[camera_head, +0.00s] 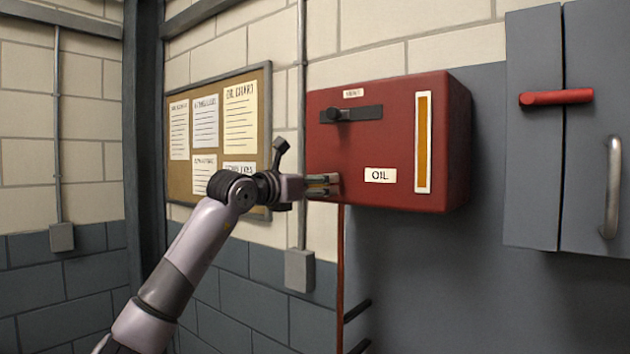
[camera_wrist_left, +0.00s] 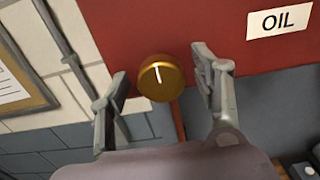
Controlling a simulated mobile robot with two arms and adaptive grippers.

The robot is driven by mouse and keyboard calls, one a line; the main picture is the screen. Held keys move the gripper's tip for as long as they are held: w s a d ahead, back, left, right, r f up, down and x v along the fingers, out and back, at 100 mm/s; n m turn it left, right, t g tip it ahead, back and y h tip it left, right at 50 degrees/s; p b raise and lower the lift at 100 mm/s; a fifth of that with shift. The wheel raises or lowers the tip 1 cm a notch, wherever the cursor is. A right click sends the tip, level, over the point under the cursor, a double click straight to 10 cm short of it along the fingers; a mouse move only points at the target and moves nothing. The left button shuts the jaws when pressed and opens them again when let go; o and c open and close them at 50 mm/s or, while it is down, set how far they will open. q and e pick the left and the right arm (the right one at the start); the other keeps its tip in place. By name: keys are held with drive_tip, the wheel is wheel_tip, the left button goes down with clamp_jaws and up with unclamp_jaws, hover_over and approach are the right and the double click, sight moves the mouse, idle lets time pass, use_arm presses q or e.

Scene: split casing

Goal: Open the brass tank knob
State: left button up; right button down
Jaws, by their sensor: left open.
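The brass tank knob (camera_wrist_left: 161,78) is round with a white line on its face. In the left wrist view it sits on the lower edge of the red oil tank (camera_wrist_left: 150,25), between the two open fingers of my left gripper (camera_wrist_left: 160,88). A gap shows between the knob and each finger. In the head view my left gripper (camera_head: 320,186) is at the lower left of the red tank (camera_head: 385,150), and the knob is hidden behind the fingers. My right gripper is in neither view.
The tank carries an OIL label (camera_head: 380,175), an orange sight strip (camera_head: 423,142) and a dark lever (camera_head: 350,114). A red pipe (camera_head: 340,265) runs down below it. A notice board (camera_head: 265,185) hangs left. A grey cabinet (camera_head: 535,190) with a red handle (camera_head: 556,97) stands right.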

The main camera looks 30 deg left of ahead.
use_arm(q)
drive_tip(key=c, duration=1.1)
drive_tip(key=shift+a+f+n+b, duration=0.1)
drive_tip(key=shift+n+b, duration=1.25)
drive_tip(key=shift+n, duration=3)
drive_tip(key=shift+a+f+n+b, duration=0.1)
drive_tip(key=shift+n+b, duration=1.25)
drive_tip(key=shift+n, duration=3)
